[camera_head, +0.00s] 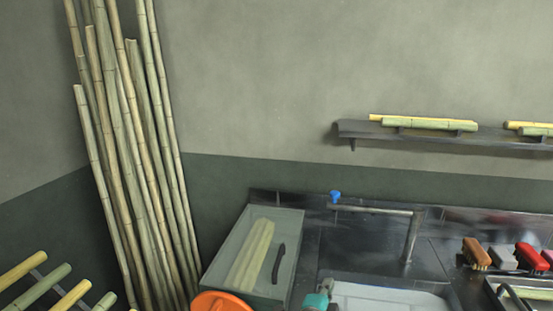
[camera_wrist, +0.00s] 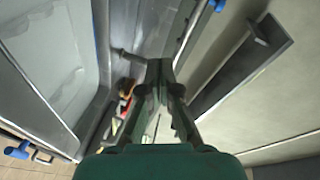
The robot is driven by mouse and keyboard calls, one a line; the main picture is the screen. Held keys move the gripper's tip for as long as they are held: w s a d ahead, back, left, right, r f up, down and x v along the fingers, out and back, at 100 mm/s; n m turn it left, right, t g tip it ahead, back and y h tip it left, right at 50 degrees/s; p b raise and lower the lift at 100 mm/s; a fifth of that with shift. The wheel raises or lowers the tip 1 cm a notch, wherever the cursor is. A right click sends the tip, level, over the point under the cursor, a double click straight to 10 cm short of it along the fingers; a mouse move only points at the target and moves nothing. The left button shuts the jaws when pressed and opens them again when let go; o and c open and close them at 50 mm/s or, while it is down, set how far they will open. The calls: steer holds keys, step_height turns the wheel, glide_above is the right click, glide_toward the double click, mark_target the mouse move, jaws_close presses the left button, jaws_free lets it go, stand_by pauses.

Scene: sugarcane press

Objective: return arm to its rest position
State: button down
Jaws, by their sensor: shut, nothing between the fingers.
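My gripper (camera_wrist: 160,75) shows in the wrist view, dark green, with its two fingers meeting at the tips. It is shut and holds nothing. It hangs over the dark metal counter (camera_wrist: 118,20), apart from the things around it.
In the head view, a clear bin (camera_head: 297,228) with cane pieces stands on the counter beside a faucet (camera_head: 413,235) and pale basin (camera_head: 385,298). Brushes (camera_head: 477,253) lie at right. A wall shelf (camera_head: 355,130) holds cane. Tall canes (camera_head: 130,160) lean in the left corner.

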steer(key=s+d+f+n+y, duration=0.25)
steer(key=s+f+n, duration=0.35)
steer(key=s+f, duration=0.5)
steer(key=s+d+f+n+y, duration=0.1)
steer(key=s+f+n+y, duration=0.4)
steer(key=s, duration=1.1)
steer(key=s+d+r+n, duration=0.1)
steer(key=s+r+n, duration=0.3)
steer(key=s, duration=0.9)
steer(key=s+d+r+n, duration=0.1)
steer(key=s+r+n, duration=0.2)
steer(key=s, duration=1)
steer(key=shift+s+r+n+h, duration=0.25)
steer(key=shift+r+n+h, duration=0.15)
steer(key=shift+h, duration=0.05)
